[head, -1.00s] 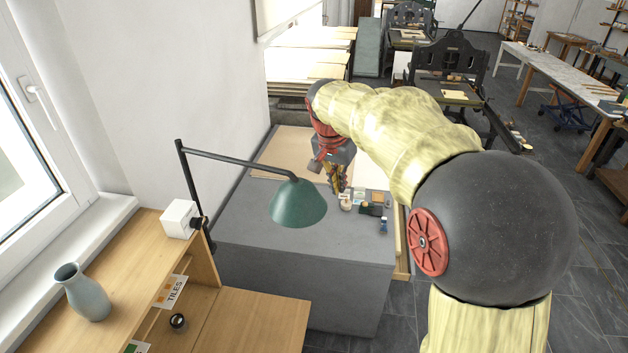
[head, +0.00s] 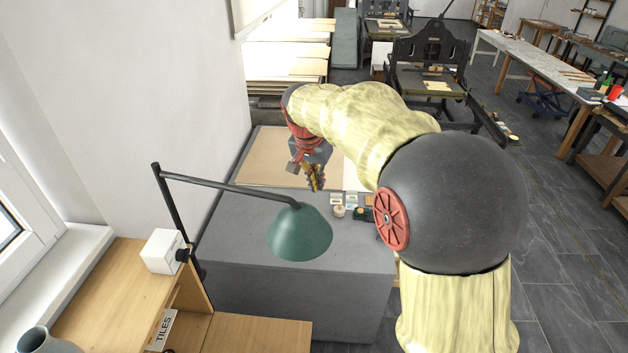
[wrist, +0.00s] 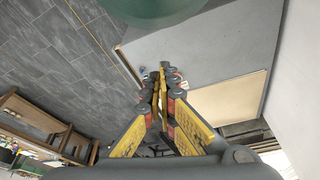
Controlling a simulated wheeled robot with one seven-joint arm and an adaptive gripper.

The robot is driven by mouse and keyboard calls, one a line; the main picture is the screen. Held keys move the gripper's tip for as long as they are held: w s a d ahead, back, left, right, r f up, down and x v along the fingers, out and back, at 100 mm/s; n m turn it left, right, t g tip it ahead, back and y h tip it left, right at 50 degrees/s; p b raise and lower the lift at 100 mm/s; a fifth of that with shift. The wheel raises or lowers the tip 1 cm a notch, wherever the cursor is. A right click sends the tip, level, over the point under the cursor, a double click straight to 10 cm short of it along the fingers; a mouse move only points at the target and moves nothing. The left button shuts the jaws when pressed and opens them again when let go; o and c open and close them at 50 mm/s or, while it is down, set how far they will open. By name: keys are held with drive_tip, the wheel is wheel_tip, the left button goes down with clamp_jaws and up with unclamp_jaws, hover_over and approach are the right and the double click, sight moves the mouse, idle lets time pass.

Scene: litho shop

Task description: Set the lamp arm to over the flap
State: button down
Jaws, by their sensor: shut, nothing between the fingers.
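The lamp has a green shade (head: 300,234) on a dark jointed lamp arm (head: 225,187). Its post stands by the wall at a white box on the wooden cabinet. The shade hangs over the front of the grey counter in the head view. A light wood panel, seemingly the flap (head: 258,335), sticks out flat from the cabinet, below and nearer than the shade. My gripper (head: 317,184) is shut and empty, beyond the shade over the counter. In the wrist view my gripper (wrist: 161,75) points toward the counter, and the green shade (wrist: 150,8) shows at the top edge, apart from the fingers.
The grey counter (head: 290,285) carries small jars and boxes (head: 345,205) close to my gripper and a pale board (head: 262,160). The cabinet (head: 90,300) with a TILES label and a vase (head: 35,341) stand by the window. Open floor lies right.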

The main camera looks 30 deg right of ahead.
wheel_tip(320, 180, down, 6)
drive_tip(key=a+p, duration=0.1)
drive_tip(key=p, duration=0.2)
drive_tip(key=shift+s+a+f, duration=0.15)
drive_tip(key=shift+s, duration=0.1)
drive_tip(key=shift+s+a, duration=0.1)
drive_tip(key=shift+s, duration=0.05)
drive_tip(key=s+a+m+b, duration=0.1)
drive_tip(key=s+a+b, duration=0.1)
drive_tip(key=s, duration=0.1)
drive_tip(key=s+a+m+b, duration=0.1)
drive_tip(key=s+a+b, duration=0.1)
drive_tip(key=s+a, duration=0.1)
drive_tip(key=s+a+m+b, duration=0.1)
drive_tip(key=s+a, duration=0.1)
drive_tip(key=shift+s+a+f+g+b, duration=0.15)
drive_tip(key=shift+s+f+g+b, duration=0.05)
drive_tip(key=shift+s+g+b, duration=0.2)
drive_tip(key=s+a+m+b, duration=0.1)
drive_tip(key=s+a+b, duration=0.2)
drive_tip(key=s+a, duration=0.3)
drive_tip(key=shift+s+a+r+m+h, duration=0.2)
drive_tip(key=shift+s+a+m+h, duration=0.15)
drive_tip(key=shift+a, duration=1.15)
